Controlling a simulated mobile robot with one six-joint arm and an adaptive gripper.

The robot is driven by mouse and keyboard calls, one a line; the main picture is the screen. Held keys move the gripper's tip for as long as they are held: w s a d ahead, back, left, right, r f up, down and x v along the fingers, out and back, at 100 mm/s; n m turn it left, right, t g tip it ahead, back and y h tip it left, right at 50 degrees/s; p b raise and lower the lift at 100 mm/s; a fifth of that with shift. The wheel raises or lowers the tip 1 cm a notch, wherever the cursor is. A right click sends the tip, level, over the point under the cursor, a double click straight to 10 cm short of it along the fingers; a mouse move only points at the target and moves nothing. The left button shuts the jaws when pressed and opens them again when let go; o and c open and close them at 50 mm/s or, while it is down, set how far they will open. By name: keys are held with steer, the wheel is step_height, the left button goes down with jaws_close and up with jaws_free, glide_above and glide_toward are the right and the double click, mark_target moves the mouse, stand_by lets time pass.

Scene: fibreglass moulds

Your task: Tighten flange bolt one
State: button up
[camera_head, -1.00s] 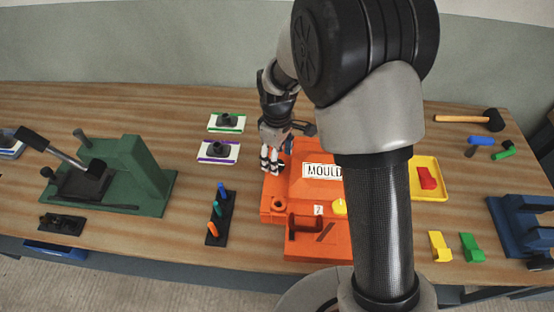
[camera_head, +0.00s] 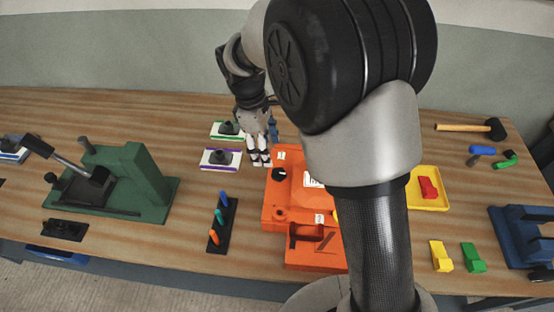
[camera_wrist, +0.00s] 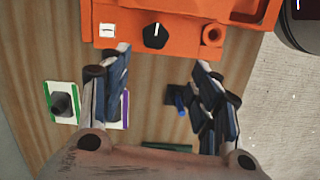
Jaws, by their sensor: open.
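The orange mould (camera_head: 330,255) stands on the bench, partly hidden by my arm. A black knob-like bolt head (camera_head: 279,174) sits on its left flange beside a small white label (camera_head: 281,155) too small to read. In the wrist view the bolt head (camera_wrist: 156,36) is dark and faceted, with a white mark, apart from my fingers. My gripper (camera_head: 258,158) is left of and behind the bolt head, fingers pointing down. In the wrist view my gripper (camera_wrist: 157,85) is open, with nothing between its fingertips but bench.
A purple-edged plate (camera_head: 220,160) and green-edged plate (camera_head: 228,131) lie close to my gripper. A black rack with coloured pegs (camera_head: 220,225) stands left of the mould. A green press (camera_head: 140,180) is further left. A yellow tray (camera_head: 440,202) is at right.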

steer(key=a+r+n+h, duration=0.2)
steer(key=a+r+n, duration=0.1)
steer(key=a+r, duration=0.1)
steer(key=b, duration=0.5)
glide_toward(277, 172)
steer(key=shift+n+h, duration=0.3)
steer(key=shift+n, duration=0.1)
steer(key=x, duration=0.8)
steer(key=shift+s+a+f, duration=0.1)
steer(key=shift+a+f, duration=0.1)
steer(key=shift+c, duration=0.4)
steer(key=shift+p, duration=0.3)
steer(key=c, duration=1)
